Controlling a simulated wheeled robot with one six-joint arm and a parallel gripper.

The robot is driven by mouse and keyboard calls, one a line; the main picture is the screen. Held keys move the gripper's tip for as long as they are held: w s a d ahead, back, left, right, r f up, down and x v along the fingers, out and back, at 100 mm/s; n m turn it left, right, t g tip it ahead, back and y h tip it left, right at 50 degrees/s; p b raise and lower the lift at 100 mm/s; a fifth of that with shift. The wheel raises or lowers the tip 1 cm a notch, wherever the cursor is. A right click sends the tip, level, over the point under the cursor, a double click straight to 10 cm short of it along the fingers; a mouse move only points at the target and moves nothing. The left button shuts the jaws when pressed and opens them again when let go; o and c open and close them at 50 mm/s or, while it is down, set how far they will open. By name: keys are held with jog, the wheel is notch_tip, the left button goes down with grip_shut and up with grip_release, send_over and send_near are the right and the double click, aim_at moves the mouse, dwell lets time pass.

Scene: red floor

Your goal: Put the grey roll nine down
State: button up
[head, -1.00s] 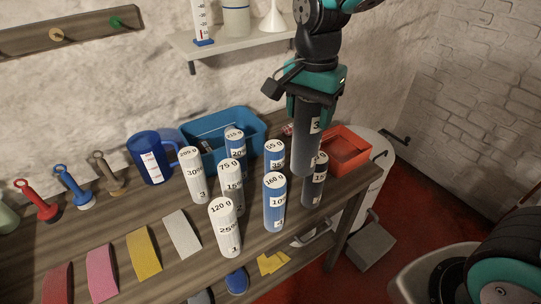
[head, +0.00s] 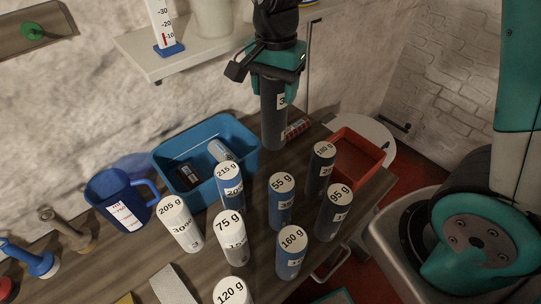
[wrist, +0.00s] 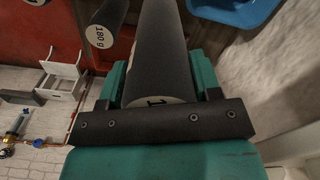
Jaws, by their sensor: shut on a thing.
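My gripper (head: 275,84) is shut on a dark grey roll (head: 273,122), which hangs upright below it. Part of a label with a 3 shows on the roll. In the wrist view the roll (wrist: 160,55) runs away from the jaws, with part of a number on its near end. Its lower end is close to the wooden bench (head: 262,210) behind the standing rolls, between the blue bin and the red tray. I cannot tell whether it touches the bench. Two other dark grey rolls stand upright at right, marked 180 g (head: 320,172) and 95 g (head: 334,214).
Blue rolls (head: 282,205) and white rolls (head: 231,240) stand in front. The blue bin (head: 245,158) is left of the held roll, the red tray (head: 372,148) right. A blue jug (head: 108,203) stands at left. A wall shelf (head: 150,62) is at upper left.

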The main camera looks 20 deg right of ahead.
aim_at(275, 108)
notch_tip(275, 108, down, 17)
jog(key=p, duration=0.3)
jog(key=shift+f, duration=0.2)
jog(key=o, duration=1.2)
jog(key=shift+o, duration=0.2)
jog(key=shift+n, duration=0.3)
jog(key=r+b, duration=0.1)
jog(key=r, duration=0.3)
jog(key=r+b, duration=0.1)
jog(key=r, duration=0.3)
jog(key=r+b, duration=0.1)
jog(key=r, duration=0.4)
jog(key=shift+s+a, duration=0.1)
jog(key=shift+s, duration=0.15)
jog(key=s+a+r+n+y, duration=0.2)
jog(key=s+r+n, duration=0.4)
jog(key=s+n, duration=0.2)
jog(key=s+a+r+n+y, duration=0.2)
jog(key=s+r+n, duration=0.4)
jog(key=s+n, duration=0.2)
jog(key=shift+s+a+n, duration=0.3)
jog(key=shift+s, duration=0.9)
